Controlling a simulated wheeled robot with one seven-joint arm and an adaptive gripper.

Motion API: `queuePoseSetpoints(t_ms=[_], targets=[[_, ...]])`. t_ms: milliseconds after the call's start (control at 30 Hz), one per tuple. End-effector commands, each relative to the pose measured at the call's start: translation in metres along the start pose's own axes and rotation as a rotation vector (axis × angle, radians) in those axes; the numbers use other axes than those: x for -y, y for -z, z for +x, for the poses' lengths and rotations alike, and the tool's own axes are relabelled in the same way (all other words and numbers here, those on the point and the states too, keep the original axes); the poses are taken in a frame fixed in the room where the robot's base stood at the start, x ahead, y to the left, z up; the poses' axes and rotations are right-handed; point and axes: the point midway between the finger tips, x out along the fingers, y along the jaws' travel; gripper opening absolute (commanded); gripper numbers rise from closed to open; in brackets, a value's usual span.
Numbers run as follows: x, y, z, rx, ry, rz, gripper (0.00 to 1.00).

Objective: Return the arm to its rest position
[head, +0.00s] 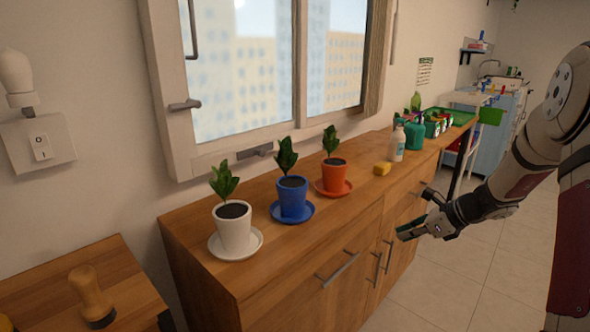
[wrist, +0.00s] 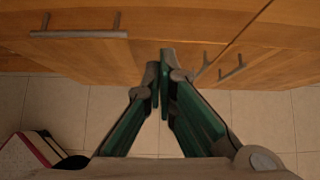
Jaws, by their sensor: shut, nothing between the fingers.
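My gripper (head: 411,231) shows in the head view at the right, at the end of my arm, in front of the wooden cabinet (head: 300,287). Its fingers point left, toward the cabinet's front. In the wrist view my gripper (wrist: 160,85) has its two green-padded fingers brought together with nothing between them. The cabinet front and its handles lie beyond the fingertips, with floor tiles below. I cannot tell the exact gap between the fingers and the cabinet.
On the cabinet stand a white pot (head: 234,228), a blue pot (head: 292,200), an orange pot (head: 334,176), a yellow sponge (head: 382,168) and a white bottle (head: 397,143). Cabinet handles (head: 340,270) jut out near my gripper.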

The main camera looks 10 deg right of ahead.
Motion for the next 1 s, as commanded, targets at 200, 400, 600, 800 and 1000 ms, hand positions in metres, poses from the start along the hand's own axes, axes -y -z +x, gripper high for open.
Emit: queuePoseSetpoints(t_ms=[200,400,600,800,1000], targets=[[-0.07,-0.057,-0.03,-0.034,-0.101,-0.333,0.0],[-0.165,-0.094,-0.073,-0.083,-0.241,-0.755,0.0],[-0.253,-0.098,-0.118,-0.134,-0.381,-1.157,0.0],[-0.328,-0.076,-0.166,-0.19,-0.524,-1.536,0.0],[-0.38,-0.036,-0.21,-0.255,-0.665,-1.88,0.0]])
